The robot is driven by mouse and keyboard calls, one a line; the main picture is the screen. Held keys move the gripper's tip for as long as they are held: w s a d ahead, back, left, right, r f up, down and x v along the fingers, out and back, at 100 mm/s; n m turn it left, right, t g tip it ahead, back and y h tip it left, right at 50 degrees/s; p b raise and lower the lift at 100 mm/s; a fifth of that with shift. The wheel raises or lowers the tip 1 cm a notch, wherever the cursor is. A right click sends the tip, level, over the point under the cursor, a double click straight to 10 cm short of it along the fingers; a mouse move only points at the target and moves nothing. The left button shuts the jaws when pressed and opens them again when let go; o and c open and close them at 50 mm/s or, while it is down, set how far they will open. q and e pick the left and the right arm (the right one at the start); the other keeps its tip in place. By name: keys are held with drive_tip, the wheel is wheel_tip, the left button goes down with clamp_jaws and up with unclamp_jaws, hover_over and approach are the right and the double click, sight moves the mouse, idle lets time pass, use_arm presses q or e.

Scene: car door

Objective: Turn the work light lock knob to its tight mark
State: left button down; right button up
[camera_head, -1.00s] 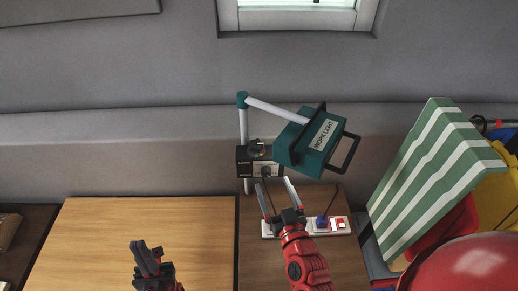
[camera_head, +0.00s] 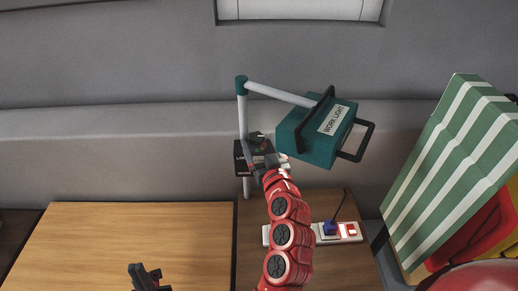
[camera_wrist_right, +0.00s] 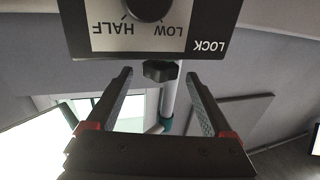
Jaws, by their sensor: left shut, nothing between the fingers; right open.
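The teal work light (camera_head: 318,130) hangs from a white pole with a teal joint. Its black control box (camera_head: 243,158) is on the pole, partly hidden by my right arm. In the right wrist view the control box's panel (camera_wrist_right: 195,30) appears upside down with HALF, LOW and LOCK lettering. A dark lobed knob (camera_wrist_right: 160,71) shows just below the panel, by the pole. My right gripper (camera_wrist_right: 158,76) is open, with the knob between its fingertips in the picture; I cannot tell if they touch it. My left gripper (camera_head: 146,277) is shut and empty, low over the wooden surface.
A green-and-white striped panel (camera_head: 450,175) and a red rounded object (camera_head: 480,278) stand at the right. The wooden top (camera_head: 140,235) at left is mostly clear.

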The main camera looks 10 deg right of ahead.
drive_tip(key=shift+w, duration=0.4)
